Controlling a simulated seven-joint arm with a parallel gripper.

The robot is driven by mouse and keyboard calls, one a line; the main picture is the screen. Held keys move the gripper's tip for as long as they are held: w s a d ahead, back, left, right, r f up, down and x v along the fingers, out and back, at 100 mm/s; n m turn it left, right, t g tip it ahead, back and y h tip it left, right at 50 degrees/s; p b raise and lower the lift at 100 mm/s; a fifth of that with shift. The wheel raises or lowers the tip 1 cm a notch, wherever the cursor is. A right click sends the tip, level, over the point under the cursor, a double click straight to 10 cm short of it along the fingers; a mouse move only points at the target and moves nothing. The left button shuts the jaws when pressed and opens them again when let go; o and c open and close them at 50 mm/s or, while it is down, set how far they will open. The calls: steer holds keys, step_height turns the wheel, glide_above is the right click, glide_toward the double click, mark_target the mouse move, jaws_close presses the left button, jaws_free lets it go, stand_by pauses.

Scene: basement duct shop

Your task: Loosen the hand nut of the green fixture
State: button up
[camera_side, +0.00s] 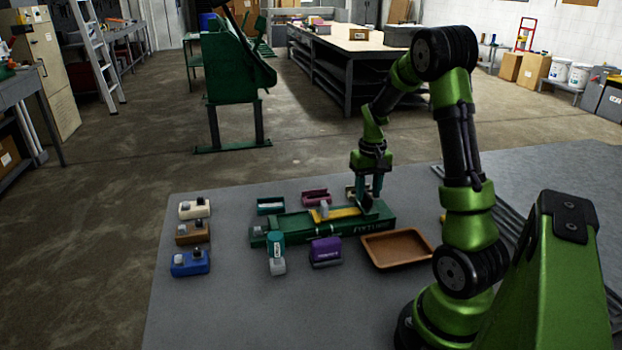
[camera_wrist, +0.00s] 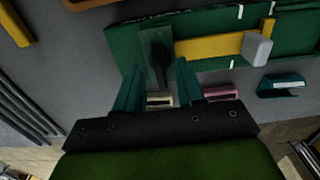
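The green fixture (camera_side: 290,228) lies on the grey table, and its body also shows across the top of the wrist view (camera_wrist: 215,22). It carries a yellow bar (camera_wrist: 210,47) with a pale grey block (camera_wrist: 257,50). The dark hand nut (camera_wrist: 158,68) stands at the fixture's right end in the side view, beside the bar's end. My gripper (camera_side: 367,196) is over that end, pointing down. In the wrist view its two teal fingers stand apart, one on each side of the nut's dark handle. A gap seems to show on both sides; contact is not clear.
A brown tray (camera_side: 396,262) lies in front of the fixture's right end. A purple block (camera_side: 325,252) and a teal-and-grey item (camera_side: 276,262) sit before it. A teal holder (camera_side: 270,206) and a pink one (camera_side: 315,197) sit behind. White, brown and blue blocks (camera_side: 190,263) line the left.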

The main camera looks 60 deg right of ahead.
mark_target(368, 193)
step_height(368, 193, up, 16)
stand_by(0.3)
steer(key=shift+d, duration=0.1)
steer(key=s+a+n+t+y, duration=0.1)
steer(key=a+n+t, duration=0.1)
steer(key=a, duration=1.3)
steer(key=s+a+n+t+y, duration=0.1)
steer(key=a+t, duration=0.4)
steer(key=a, duration=1)
steer(key=shift+s+a+n, duration=0.35)
steer(key=shift+s+n, duration=0.45)
steer(key=shift+n, duration=0.1)
